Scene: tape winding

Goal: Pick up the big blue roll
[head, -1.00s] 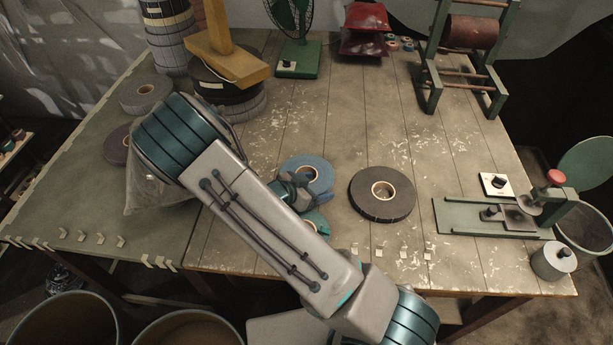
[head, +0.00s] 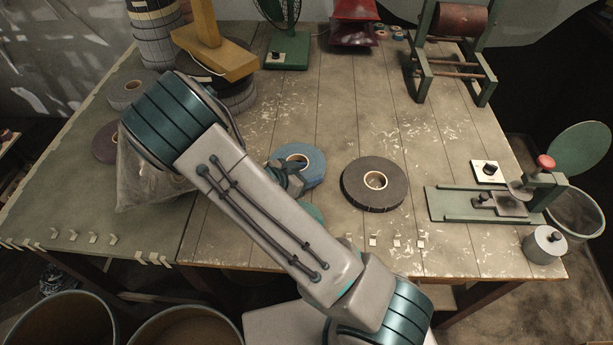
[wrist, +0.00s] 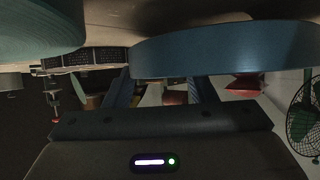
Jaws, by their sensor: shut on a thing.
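The big blue roll (head: 309,170), with a pale core, is at the middle of the table in the head view. My gripper (head: 287,177) is at its near left side, partly hidden by my forearm. In the wrist view the blue roll (wrist: 225,48) spans the upper right, close in front of the dark fingers of my gripper (wrist: 160,86). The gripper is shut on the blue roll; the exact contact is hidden. I cannot tell whether the roll is off the table.
A teal roll (head: 312,212) lies just nearer, mostly behind my forearm; it also shows in the wrist view (wrist: 38,32). A large black roll (head: 373,194) lies close to the right. A green press device (head: 455,203) stands further right. The table (head: 350,110) beyond the rolls is clear.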

